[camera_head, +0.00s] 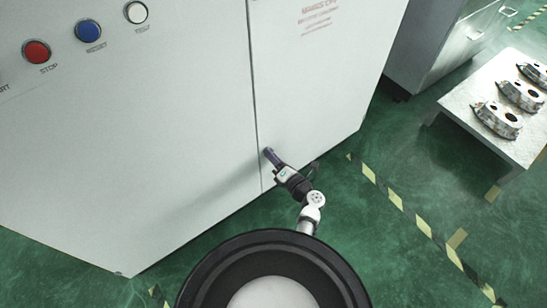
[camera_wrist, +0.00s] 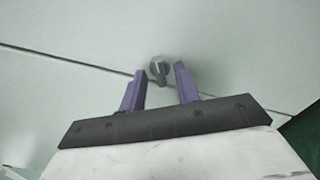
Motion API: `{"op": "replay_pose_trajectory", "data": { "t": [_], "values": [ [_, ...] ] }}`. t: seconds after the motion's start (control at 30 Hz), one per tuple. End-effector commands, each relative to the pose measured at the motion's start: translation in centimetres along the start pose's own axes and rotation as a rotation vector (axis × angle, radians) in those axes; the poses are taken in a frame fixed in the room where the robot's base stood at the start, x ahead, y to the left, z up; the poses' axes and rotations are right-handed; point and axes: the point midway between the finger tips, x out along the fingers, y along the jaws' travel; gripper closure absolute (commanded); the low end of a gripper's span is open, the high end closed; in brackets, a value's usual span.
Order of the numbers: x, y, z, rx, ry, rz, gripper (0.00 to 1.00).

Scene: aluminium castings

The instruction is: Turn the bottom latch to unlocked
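The bottom latch (camera_wrist: 159,71) is a small grey knob on the pale cabinet face, beside a dark door seam in the wrist view. My gripper (camera_wrist: 157,80) has two purple fingers standing apart, with the latch showing between and just beyond their tips. I cannot tell whether the fingers touch it. In the head view my gripper (camera_head: 269,152) is at the lower part of the cabinet (camera_head: 150,130), close to the vertical door seam, and the latch is hidden behind it.
A red button (camera_head: 37,52), a blue button (camera_head: 88,31) and a white button (camera_head: 137,12) are at the cabinet's upper left. A table (camera_head: 470,120) with several castings stands at the right. Green floor (camera_head: 390,260) with yellow-black tape lies between.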

Motion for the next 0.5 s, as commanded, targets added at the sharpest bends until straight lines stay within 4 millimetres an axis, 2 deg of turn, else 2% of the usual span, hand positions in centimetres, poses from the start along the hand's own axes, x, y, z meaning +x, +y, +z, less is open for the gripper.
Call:
{"op": "replay_pose_trajectory", "data": {
  "t": [0.07, 0.3, 0.5],
  "values": [
    [-0.01, 0.01, 0.01, 0.0, 0.0, 0.0, 0.71],
    [-0.03, 0.01, 0.01, 0.0, 0.0, 0.0, 1.0],
    [-0.04, 0.01, 0.01, -0.003, 0.0, 0.0, 1.0]
  ]
}}
